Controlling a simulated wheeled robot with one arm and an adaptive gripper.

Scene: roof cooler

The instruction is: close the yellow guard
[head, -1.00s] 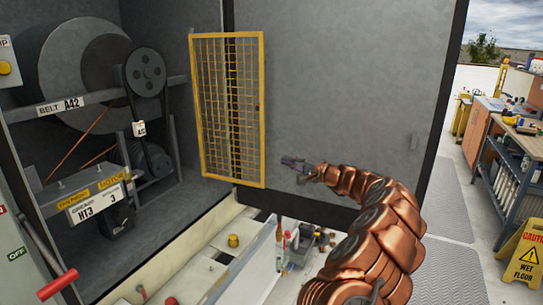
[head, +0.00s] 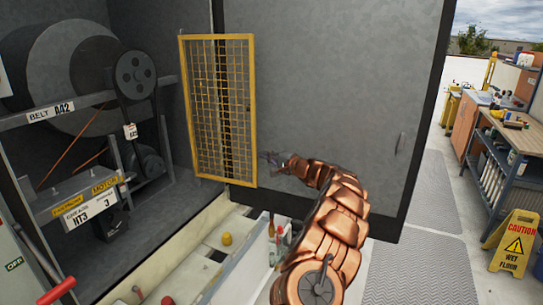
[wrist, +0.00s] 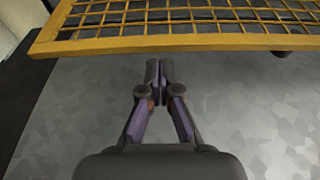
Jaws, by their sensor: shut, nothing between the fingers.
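The yellow guard (head: 254,110) is a framed wire-mesh panel. In the head view it stands upright and swung open, to the right of the belt and pulleys, in front of the grey panel. Its near edge also crosses the top of the wrist view (wrist: 170,43). My gripper (head: 264,156) is shut and empty, just right of the guard's right edge in the head view. In the wrist view its closed fingertips (wrist: 158,68) point at the guard's frame, with a small gap in the picture. Whether they touch it I cannot tell.
The belt drive has a large drum (head: 70,75) and a pulley (head: 136,75) at left. A large grey panel (head: 340,80) stands behind my arm. Bottles (head: 275,240) stand below the guard. A yellow wet-floor sign (head: 514,242) and a workbench (head: 500,150) are at right.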

